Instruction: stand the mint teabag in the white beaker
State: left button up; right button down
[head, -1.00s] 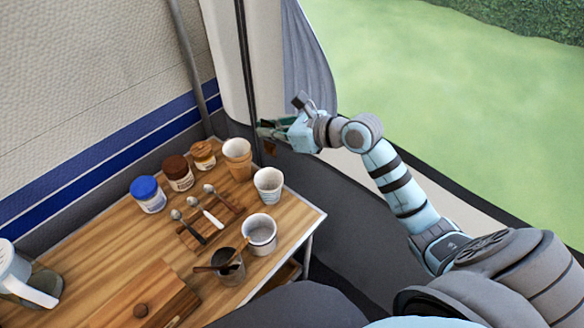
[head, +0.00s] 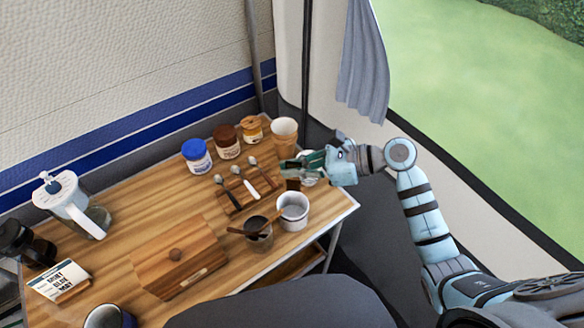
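My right gripper (head: 291,168) reaches in from the right over the table's far right corner. It appears shut on the mint teabag (head: 293,184), a small dark brown and green piece at its fingers that is partly hidden. A small white beaker (head: 309,181) stands just under and behind the gripper and is mostly covered by it; I cannot tell whether the teabag touches it. A second, wider white cup (head: 293,211) stands nearer, with greyish contents. My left gripper is out of view.
A tan cup (head: 284,132) stands behind the gripper, beside several jars (head: 227,141). Spoons lie on a small rack (head: 246,190). A dark glass (head: 258,236) holds a wooden stick. A wooden box (head: 175,262), a pitcher (head: 72,203) and a label card (head: 62,280) are further left.

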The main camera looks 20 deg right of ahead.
aim_at(293, 185)
jog(key=shift+w+f+b, duration=0.15)
jog(key=shift+f+b, duration=2.75)
jog(key=shift+b, duration=1.05)
jog(key=shift+f+p, duration=0.3)
notch_tip(293, 185, down, 5)
jog(key=shift+r, duration=0.1)
jog(key=c, duration=1.7)
grip_release()
